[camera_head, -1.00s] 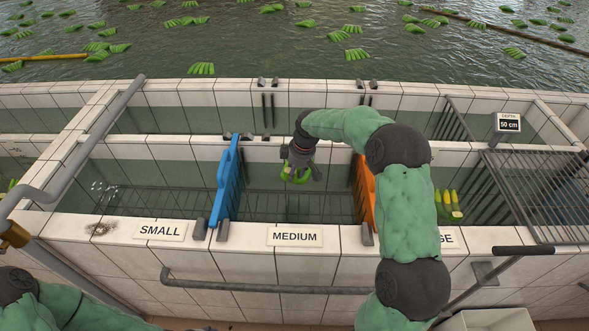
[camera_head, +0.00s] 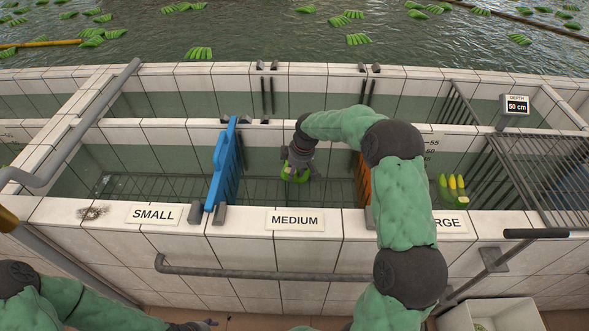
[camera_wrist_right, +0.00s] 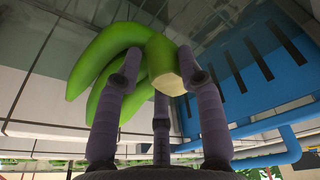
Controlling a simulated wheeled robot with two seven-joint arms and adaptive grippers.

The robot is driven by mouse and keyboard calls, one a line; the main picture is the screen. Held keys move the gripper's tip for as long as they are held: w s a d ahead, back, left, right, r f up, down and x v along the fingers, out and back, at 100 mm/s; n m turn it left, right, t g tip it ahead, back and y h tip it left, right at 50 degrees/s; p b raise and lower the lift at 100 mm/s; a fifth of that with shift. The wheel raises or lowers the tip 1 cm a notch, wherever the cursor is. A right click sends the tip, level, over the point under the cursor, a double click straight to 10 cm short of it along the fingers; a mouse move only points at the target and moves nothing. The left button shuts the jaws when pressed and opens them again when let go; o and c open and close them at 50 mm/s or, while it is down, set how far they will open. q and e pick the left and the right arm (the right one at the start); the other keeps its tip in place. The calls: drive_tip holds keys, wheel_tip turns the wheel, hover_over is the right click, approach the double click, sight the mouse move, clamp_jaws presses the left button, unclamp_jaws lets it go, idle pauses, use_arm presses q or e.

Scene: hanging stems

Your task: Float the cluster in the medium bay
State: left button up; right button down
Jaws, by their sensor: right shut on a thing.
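The green banana cluster (camera_head: 291,173) is in my right gripper (camera_head: 301,165), over the medium bay (camera_head: 335,191) between the blue and orange dividers. In the right wrist view the cluster (camera_wrist_right: 128,58) shows several green fingers and a pale cut crown, with the purple-grey gripper fingers (camera_wrist_right: 160,85) closed around it. The gripper hides part of the cluster in the head view. I cannot tell whether the cluster touches the water. The MEDIUM label (camera_head: 295,220) is on the bay's front wall. My left arm shows at the lower left; its gripper is small and partly cut off at the bottom edge.
The blue divider (camera_head: 222,168) stands left of the bay and the orange divider (camera_head: 364,180) right, partly behind my right arm. A yellow-green cluster (camera_head: 453,191) lies in the large bay. A metal rack (camera_head: 530,170) is at the right. A white bin (camera_head: 490,316) stands below.

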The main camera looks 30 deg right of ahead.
drive_tip(key=shift+d+f+b, duration=0.1)
drive_tip(key=shift+f+b, duration=1.8)
drive_tip(key=shift+f, duration=1.15)
drive_tip(key=shift+s+d+b+x, duration=0.1)
drive_tip(key=shift+s+b+x, duration=0.1)
drive_tip(key=shift+b+x, duration=0.6)
drive_tip(key=shift+s+d+b+x, duration=0.1)
drive_tip(key=shift+s+b+x, duration=0.2)
drive_tip(key=shift+x, duration=1.05)
drive_tip(key=shift+s+b+x, duration=0.25)
drive_tip(key=shift+b+x, duration=0.3)
drive_tip(key=shift+x, duration=0.55)
drive_tip(key=shift+w, duration=0.1)
drive_tip(key=c, duration=0.7)
unclamp_jaws()
drive_tip(key=w+p+v, duration=0.1)
drive_tip(key=p+v, duration=0.3)
drive_tip(key=v, duration=0.5)
drive_tip(key=w+a+p+v, duration=0.1)
drive_tip(key=p+v, duration=0.3)
drive_tip(key=v, duration=0.6)
drive_tip(key=w+r+p+v, duration=0.1)
drive_tip(key=p+v, duration=0.4)
drive_tip(key=v, duration=0.5)
drive_tip(key=shift+w+a, duration=0.25)
drive_tip(key=shift+a, duration=0.1)
